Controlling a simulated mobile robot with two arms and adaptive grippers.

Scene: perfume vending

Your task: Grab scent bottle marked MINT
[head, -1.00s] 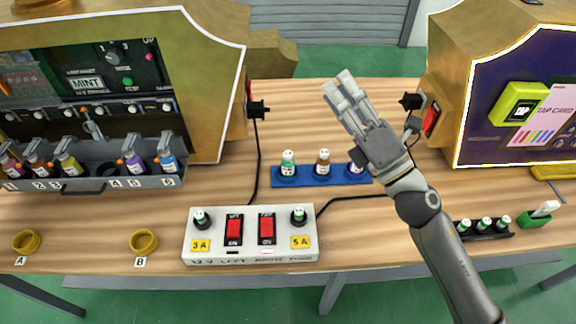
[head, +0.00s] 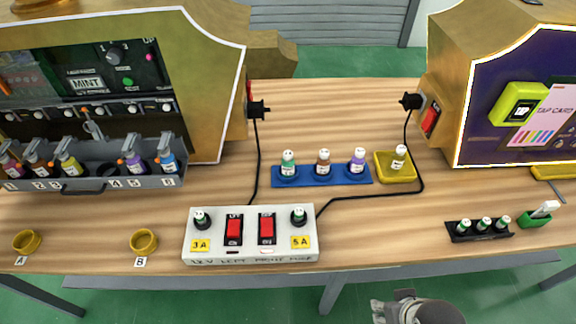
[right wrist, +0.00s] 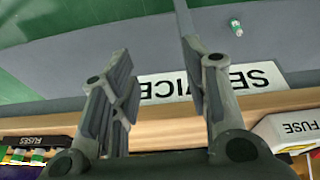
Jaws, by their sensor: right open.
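On the blue rack (head: 327,181) in the middle of the table stand three upright white-capped bottles: a green one (head: 288,165), a brown one (head: 323,163) and a purple one (head: 358,161). Their labels are too small to read, so I cannot tell which is marked MINT. The left machine's display (head: 87,85) reads MINT. My right gripper (right wrist: 158,85) is open and empty, away from the rack; in the head view it is partly in frame at the bottom edge. A small green-and-white bottle-like thing (right wrist: 235,25) shows beyond its fingers. My left gripper is not in view.
A yellow tray (head: 396,179) with a white-capped bottle stands right of the blue rack. The white power box (head: 250,252) is in front, with black cables running to both machines. Several bottles hang in the left machine's rack (head: 120,182). A black fuse holder (head: 480,236) is front right.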

